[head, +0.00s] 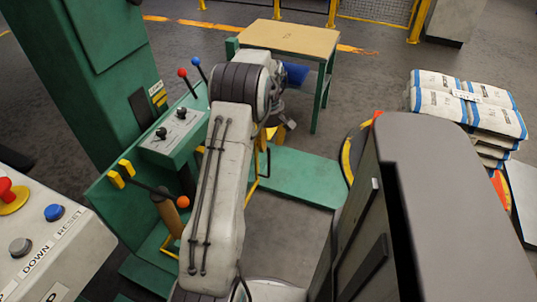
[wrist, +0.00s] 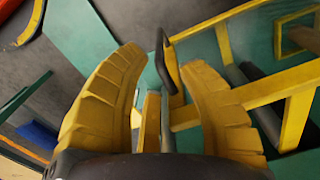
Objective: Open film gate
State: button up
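A yellow bar frame, which looks like the film gate (wrist: 247,97), fills the right side of the wrist view. A dark bar handle (wrist: 171,68) stands at its near edge. My gripper (wrist: 164,58) is open, with its two yellow ribbed fingers spread. The handle shows between the fingertips, closer to the right one; I cannot tell whether it touches. In the head view a small part of the yellow frame (head: 263,160) shows just right of my arm. My gripper is mostly hidden there behind my wrist, and most of the gate is hidden too.
A green machine column (head: 95,75) with a lever console (head: 172,135) stands left of my arm. A green table with a tan top (head: 290,38) is behind. Stacked sacks (head: 465,105) lie at right. A button panel (head: 40,240) is at lower left.

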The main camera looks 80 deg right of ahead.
aim_at(269, 150)
jog(key=shift+f+b, duration=0.4)
jog(key=shift+f, duration=2.6)
jog(key=shift+c, duration=0.3)
grip_shut()
